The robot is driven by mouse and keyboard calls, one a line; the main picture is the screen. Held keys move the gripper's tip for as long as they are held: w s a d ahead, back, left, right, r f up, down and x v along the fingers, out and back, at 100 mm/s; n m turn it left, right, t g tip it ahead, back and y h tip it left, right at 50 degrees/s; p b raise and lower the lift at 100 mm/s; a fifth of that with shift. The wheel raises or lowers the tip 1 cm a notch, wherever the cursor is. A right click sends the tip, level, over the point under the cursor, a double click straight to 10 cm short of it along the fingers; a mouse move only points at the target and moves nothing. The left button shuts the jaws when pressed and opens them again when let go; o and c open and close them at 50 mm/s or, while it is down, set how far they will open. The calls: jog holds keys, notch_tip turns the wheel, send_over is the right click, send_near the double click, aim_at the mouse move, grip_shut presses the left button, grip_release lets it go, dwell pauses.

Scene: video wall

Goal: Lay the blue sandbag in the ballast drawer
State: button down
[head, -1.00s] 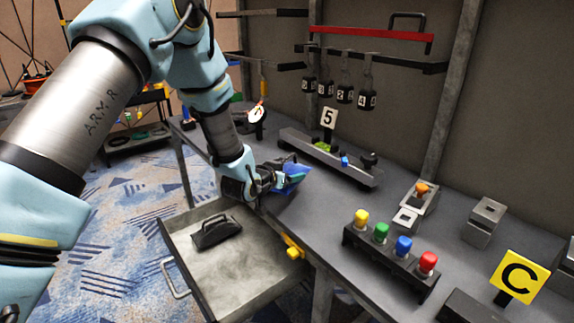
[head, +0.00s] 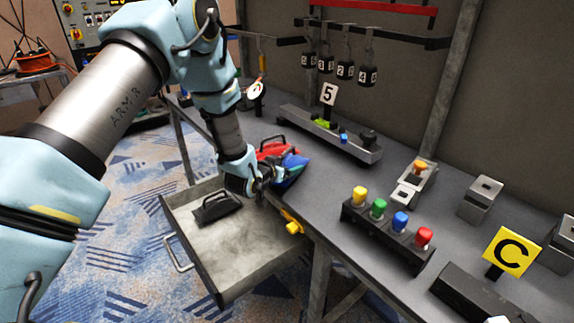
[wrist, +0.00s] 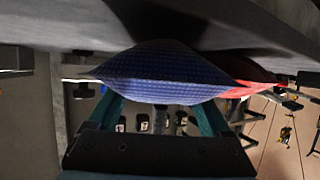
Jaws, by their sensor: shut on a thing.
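The blue sandbag (head: 291,171) is held in my gripper (head: 276,178) over the bench's front edge, to the right of and above the drawer. In the wrist view the bag (wrist: 165,75) spans the space between my fingertips (wrist: 160,105), with the jaws shut on it. The ballast drawer (head: 235,262) is pulled open below the bench top, and a black bag with a handle (head: 216,207) lies in its back left part. A red bag with a black handle (head: 277,148) is just behind the blue one; its red edge (wrist: 255,88) shows in the wrist view.
The bench top (head: 315,200) holds a rack of coloured knobs (head: 385,235), a yellow C sign (head: 511,251) and a rail with a number 5 sign (head: 329,94). A yellow fitting (head: 292,225) sits at the drawer's right edge. The drawer's front and middle are bare.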

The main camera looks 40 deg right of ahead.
grip_release()
jog(key=shift+r+p, duration=0.2)
jog(key=shift+p, duration=0.1)
jog(key=b+v, duration=0.2)
jog(key=v, duration=1)
jog(key=shift+b, duration=0.35)
jog(key=shift+f, duration=0.1)
